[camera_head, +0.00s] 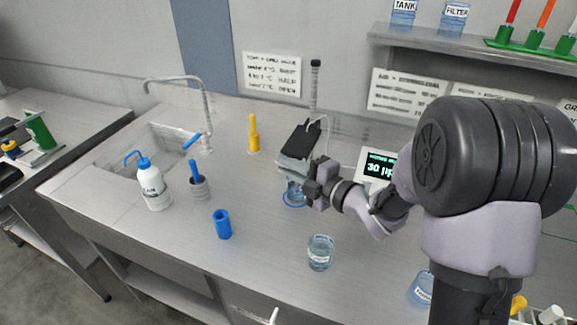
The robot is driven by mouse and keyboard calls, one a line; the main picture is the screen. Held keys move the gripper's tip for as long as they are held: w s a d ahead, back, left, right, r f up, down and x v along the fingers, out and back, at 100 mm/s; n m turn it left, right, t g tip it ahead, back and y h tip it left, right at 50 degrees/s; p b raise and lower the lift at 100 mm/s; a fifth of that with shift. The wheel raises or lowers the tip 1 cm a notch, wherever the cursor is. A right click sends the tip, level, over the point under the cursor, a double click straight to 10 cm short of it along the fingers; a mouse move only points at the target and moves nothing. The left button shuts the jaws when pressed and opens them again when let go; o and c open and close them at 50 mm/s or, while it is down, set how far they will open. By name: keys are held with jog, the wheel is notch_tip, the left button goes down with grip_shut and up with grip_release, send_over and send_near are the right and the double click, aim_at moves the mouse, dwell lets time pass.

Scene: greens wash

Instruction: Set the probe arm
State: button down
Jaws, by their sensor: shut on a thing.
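The probe arm (299,142) is a dark, flat piece beside a thin upright post (314,85) with a black ribbed top. It tilts over the bench, with a thin pale cable beside it. My gripper (312,183) is at the lower right side of the probe arm, shut on it as far as the view shows. The fingertips are small and partly hidden. A clear vessel with a blue base (294,198) stands just below, partly covered by my gripper. A meter (376,168) with a green-lit display stands behind my arm, partly hidden by it.
A labelled beaker (320,253) stands in front of my gripper, and another (421,288) is near my arm. A blue cup (222,224), a grey holder with a blue handle (198,186), a wash bottle (152,184) and a yellow bottle (253,134) stand left. The sink (150,142) is at far left.

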notch_tip(320, 180, up, 10)
jog(key=p, duration=0.4)
jog(key=shift+w, duration=0.1)
jog(key=c, duration=1.5)
grip_release()
jog(key=shift+f, duration=0.1)
jog(key=shift+d, duration=0.1)
jog(key=p+v, duration=0.2)
jog(key=v, duration=1.5)
jog(key=shift+s+p, duration=0.2)
jog(key=shift+p, duration=0.15)
